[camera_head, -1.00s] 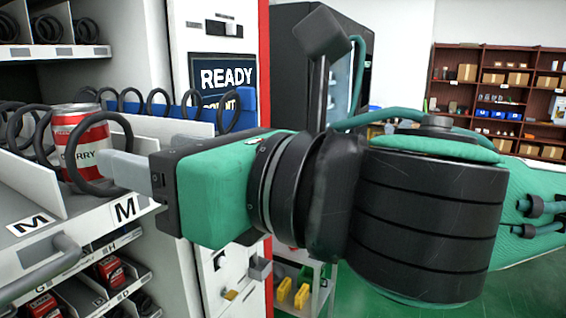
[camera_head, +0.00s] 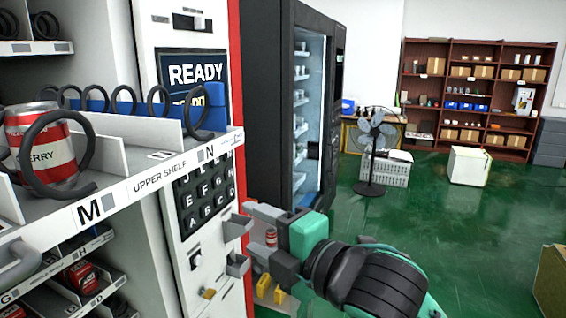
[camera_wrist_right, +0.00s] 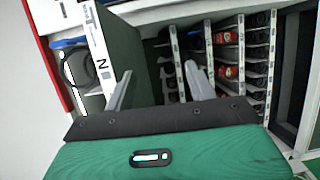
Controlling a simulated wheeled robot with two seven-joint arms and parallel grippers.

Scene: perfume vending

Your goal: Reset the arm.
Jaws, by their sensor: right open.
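My right gripper (camera_head: 246,229) is low at the centre of the head view, in front of the red edge of the vending machine. Its two pale fingers are apart with nothing between them. In the right wrist view the open fingers (camera_wrist_right: 158,90) point toward the machine's shelves. A red and white can (camera_head: 42,146) stands in the coil of slot M on the pulled-out upper shelf (camera_head: 150,180), well left of the gripper. My left gripper is not in view.
The machine's keypad panel (camera_head: 205,200) and READY screen (camera_head: 195,72) are left of the gripper. A black glass-door cabinet (camera_head: 268,100) stands behind. A fan (camera_head: 371,140), a white box (camera_head: 469,166) and wooden shelves (camera_head: 470,95) are farther back.

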